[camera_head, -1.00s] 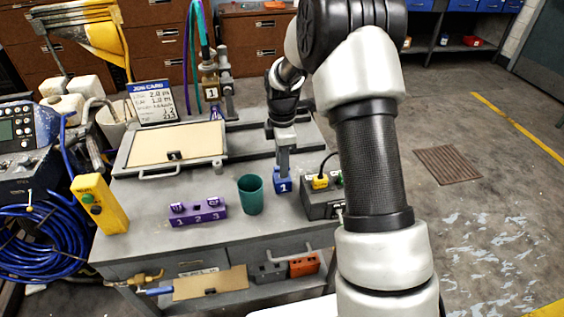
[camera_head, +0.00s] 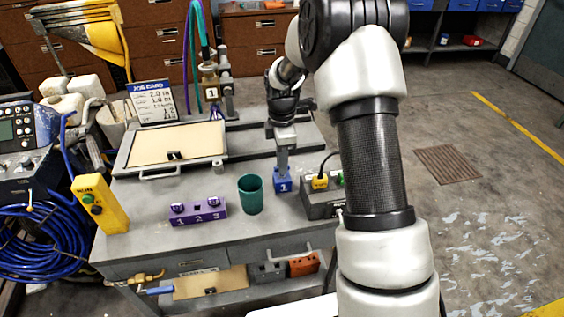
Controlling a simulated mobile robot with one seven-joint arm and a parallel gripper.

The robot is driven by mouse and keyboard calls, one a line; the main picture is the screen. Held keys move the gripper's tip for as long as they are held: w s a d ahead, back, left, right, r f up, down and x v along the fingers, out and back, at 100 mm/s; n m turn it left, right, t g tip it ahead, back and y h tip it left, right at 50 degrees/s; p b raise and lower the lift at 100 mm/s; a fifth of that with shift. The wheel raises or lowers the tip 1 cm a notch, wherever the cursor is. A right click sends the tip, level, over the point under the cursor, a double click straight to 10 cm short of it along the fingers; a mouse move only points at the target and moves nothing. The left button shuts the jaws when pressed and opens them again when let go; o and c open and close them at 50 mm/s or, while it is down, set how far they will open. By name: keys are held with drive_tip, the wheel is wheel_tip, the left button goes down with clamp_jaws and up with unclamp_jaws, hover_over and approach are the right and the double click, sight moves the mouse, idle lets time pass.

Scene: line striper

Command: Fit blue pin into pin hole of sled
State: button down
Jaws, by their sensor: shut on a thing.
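My gripper (camera_head: 283,170) points down over the bench, right of the green cup. It is shut on a blue piece marked 1 (camera_head: 282,182), which I take for the blue pin. Its lower end is close to the bench top, and I cannot tell whether it touches. The sled is not clear to me. No pin hole can be made out at this size.
A green cup (camera_head: 250,194) stands just left of the blue piece. A purple block numbered 1 2 3 (camera_head: 198,211) lies further left. A dark box with coloured buttons (camera_head: 322,206) is close on the right. A framed tan board (camera_head: 172,146) lies behind.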

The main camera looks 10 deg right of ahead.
drive_tip(key=shift+r+p, duration=0.4)
drive_tip(key=shift+r, duration=0.25)
drive_tip(key=shift+r+p, duration=1.95)
drive_tip(key=shift+r, duration=0.85)
drive_tip(key=shift+w, duration=0.1)
